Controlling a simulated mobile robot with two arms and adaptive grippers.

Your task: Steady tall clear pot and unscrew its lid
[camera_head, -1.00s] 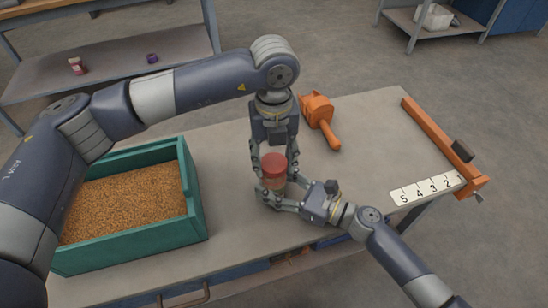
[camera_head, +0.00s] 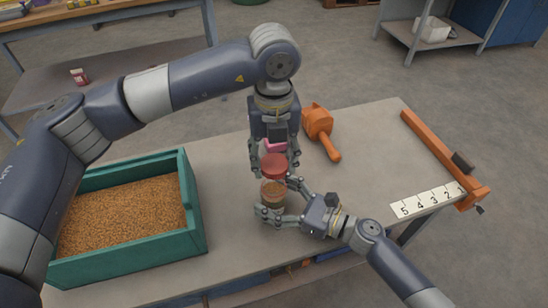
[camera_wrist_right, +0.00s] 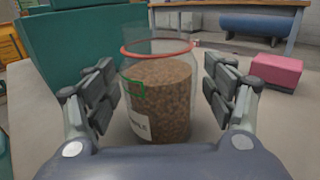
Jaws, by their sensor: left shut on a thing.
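The tall clear pot (camera_head: 273,195) stands upright on the table, filled with brown grains. In the right wrist view the pot (camera_wrist_right: 160,100) has a red ring at its rim and a pale label; no lid shows on its mouth. My left gripper (camera_head: 274,165) points down and is shut on the red lid (camera_head: 273,162), which appears held above the pot. My right gripper (camera_head: 272,208) reaches in from the right, low around the pot. Its fingers (camera_wrist_right: 160,95) are open, with a visible gap on each side of the pot.
A teal bin (camera_head: 196,215) of brown grain stands at left. An orange scoop (camera_head: 320,128) lies behind the pot, and a pink block (camera_wrist_right: 275,72) stands nearby. An orange bar fixture (camera_head: 440,150) and a numbered strip (camera_head: 428,202) are at right. The table between is clear.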

